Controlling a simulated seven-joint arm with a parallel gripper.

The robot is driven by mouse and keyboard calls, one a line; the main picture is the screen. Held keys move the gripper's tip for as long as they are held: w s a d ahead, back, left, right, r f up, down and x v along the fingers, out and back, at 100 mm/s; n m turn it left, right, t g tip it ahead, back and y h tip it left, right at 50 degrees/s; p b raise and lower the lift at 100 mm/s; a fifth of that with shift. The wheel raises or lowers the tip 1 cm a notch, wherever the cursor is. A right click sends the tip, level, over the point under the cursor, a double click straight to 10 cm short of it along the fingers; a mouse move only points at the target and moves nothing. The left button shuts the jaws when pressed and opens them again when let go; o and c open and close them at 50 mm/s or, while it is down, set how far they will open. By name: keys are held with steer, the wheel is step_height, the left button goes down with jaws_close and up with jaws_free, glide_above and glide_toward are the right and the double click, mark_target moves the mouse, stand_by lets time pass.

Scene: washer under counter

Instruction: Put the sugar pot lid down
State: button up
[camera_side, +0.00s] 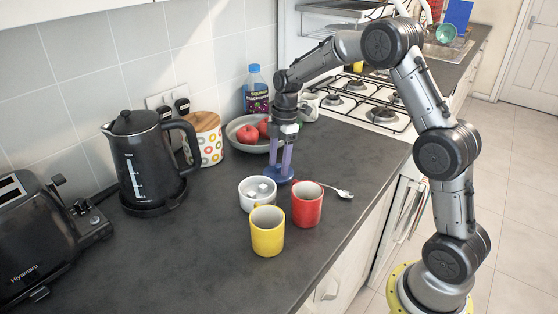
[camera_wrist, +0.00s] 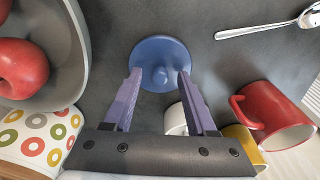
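The blue round sugar pot lid (camera_side: 277,177) appears to lie flat on the dark counter, knob up. In the wrist view the lid (camera_wrist: 160,53) is just beyond my fingertips, its knob in the gap between them. My gripper (camera_side: 280,165) points straight down over the lid. Its two purple fingers (camera_wrist: 159,74) stand apart, with visible space on both sides of the knob. The white sugar pot (camera_side: 257,204) stands uncovered in front of the lid, with white cubes inside. In the wrist view the pot (camera_wrist: 176,119) is mostly hidden behind a finger.
A red mug (camera_side: 307,207) and a yellow mug (camera_side: 267,235) stand near the pot. A spoon (camera_side: 337,191) lies right of the lid. A grey bowl of red apples (camera_side: 244,135), a patterned canister (camera_side: 206,145) and a black kettle (camera_side: 145,165) stand behind.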

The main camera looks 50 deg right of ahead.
step_height(320, 180, up, 12)
steer(key=d, duration=0.1)
steer(key=s+a+r+m+t, duration=0.1)
steer(key=s+a+r+m, duration=0.3)
steer(key=s, duration=0.3)
steer(key=s+a+f+m+t, duration=0.1)
steer(key=s+m, duration=0.4)
steer(key=s, duration=0.6)
steer(key=s+a+f+m+t+h, duration=0.1)
steer(key=s+a+m, duration=0.4)
steer(key=s, duration=0.6)
steer(key=shift+s+f+m+t, duration=0.3)
steer(key=shift+f+t, duration=0.2)
steer(key=shift+t, duration=0.6)
